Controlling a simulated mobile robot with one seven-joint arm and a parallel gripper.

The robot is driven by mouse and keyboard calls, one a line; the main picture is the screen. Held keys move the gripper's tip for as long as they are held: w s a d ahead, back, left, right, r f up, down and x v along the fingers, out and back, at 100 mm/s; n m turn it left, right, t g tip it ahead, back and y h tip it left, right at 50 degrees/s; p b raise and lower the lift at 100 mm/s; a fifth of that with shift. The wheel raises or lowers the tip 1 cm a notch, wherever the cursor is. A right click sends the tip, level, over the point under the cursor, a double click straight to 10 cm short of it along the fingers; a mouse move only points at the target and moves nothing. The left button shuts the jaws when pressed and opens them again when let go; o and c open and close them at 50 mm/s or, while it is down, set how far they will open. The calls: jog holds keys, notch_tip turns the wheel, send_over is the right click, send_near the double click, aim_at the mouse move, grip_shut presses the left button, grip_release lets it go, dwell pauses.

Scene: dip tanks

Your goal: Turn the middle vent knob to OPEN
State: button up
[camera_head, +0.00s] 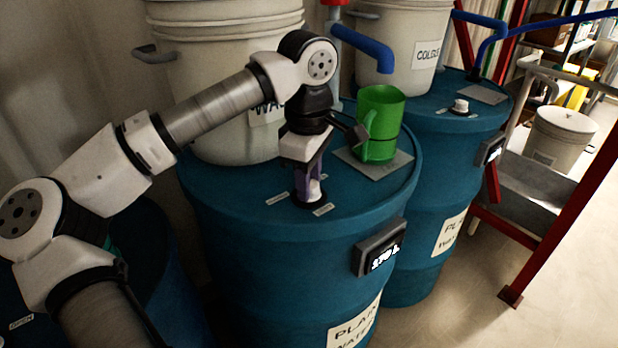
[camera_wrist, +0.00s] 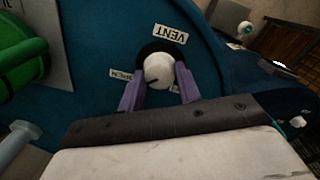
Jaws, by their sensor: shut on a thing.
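The middle vent knob (camera_wrist: 159,69) is a round white knob on a dark base, on top of the middle blue drum (camera_head: 235,213). In the wrist view its dark pointer mark shows at its lower left edge. A VENT label (camera_wrist: 170,34) is above it, an OPEN label (camera_wrist: 125,75) is to its left, and another label is mostly hidden behind the right finger. My gripper (camera_head: 309,190) points down at the knob, and its purple fingers (camera_wrist: 159,80) are shut on the knob's two sides.
A green mug (camera_head: 380,122) stands on a grey plate on the same drum, close right of my gripper. A blue pipe (camera_head: 362,47) ends above it. A white bucket (camera_head: 215,60) is behind my arm. Another drum (camera_head: 455,117) with its own white knob (camera_head: 461,106) stands right.

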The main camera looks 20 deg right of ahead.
dwell(0.3)
jog(key=o, duration=1)
jog(key=shift+r, duration=0.1)
notch_tip(320, 180, up, 14)
jog(key=shift+s+b, duration=0.15)
jog(key=shift+b, duration=0.2)
jog(key=shift+a+f, duration=0.1)
jog(key=shift+f, duration=0.1)
